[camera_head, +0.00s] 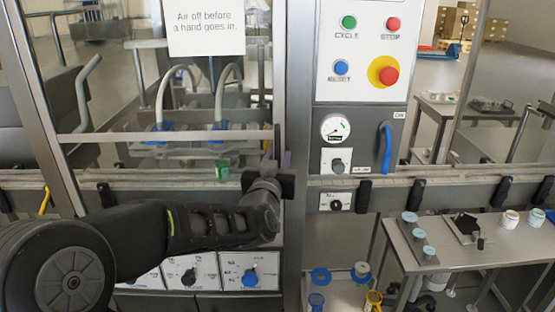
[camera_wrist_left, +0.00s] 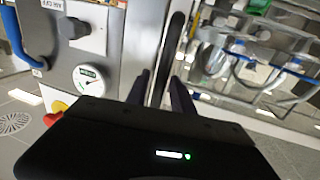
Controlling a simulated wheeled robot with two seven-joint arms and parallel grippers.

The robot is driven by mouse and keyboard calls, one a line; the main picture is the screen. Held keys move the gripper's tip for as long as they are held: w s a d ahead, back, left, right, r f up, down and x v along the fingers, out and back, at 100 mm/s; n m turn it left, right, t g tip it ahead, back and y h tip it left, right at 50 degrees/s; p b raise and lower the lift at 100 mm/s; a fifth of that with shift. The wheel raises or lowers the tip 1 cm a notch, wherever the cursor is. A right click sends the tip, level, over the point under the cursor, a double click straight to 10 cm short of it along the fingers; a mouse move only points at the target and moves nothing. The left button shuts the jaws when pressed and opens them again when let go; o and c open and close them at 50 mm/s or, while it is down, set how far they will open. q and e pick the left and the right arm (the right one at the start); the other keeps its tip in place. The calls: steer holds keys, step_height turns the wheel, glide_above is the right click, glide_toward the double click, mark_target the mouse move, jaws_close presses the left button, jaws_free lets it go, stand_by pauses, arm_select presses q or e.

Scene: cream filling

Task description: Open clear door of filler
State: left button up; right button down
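The clear door (camera_head: 110,95) of the filler shows in the head view as a see-through panel in a grey metal frame, with a paper sign (camera_head: 205,27) on it. It looks shut. My left gripper (camera_head: 277,158) is in front of the door's right edge, fingers pointing at the machine. In the left wrist view, its two dark fingers (camera_wrist_left: 161,88) stand apart. A long dark bar, seemingly the door handle (camera_wrist_left: 172,45), runs between them with gaps visible. I cannot tell whether either finger touches it. My right gripper is not in view.
Right of the door is a control panel (camera_head: 362,52) with coloured buttons, a gauge (camera_head: 335,128) and a blue handle (camera_head: 386,148). A grey rail (camera_head: 450,181) with black clamps crosses the front. A side table (camera_head: 446,247) at right carries jars and small parts.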

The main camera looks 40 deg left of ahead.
arm_select(q)
jaws_close()
stand_by(1.1)
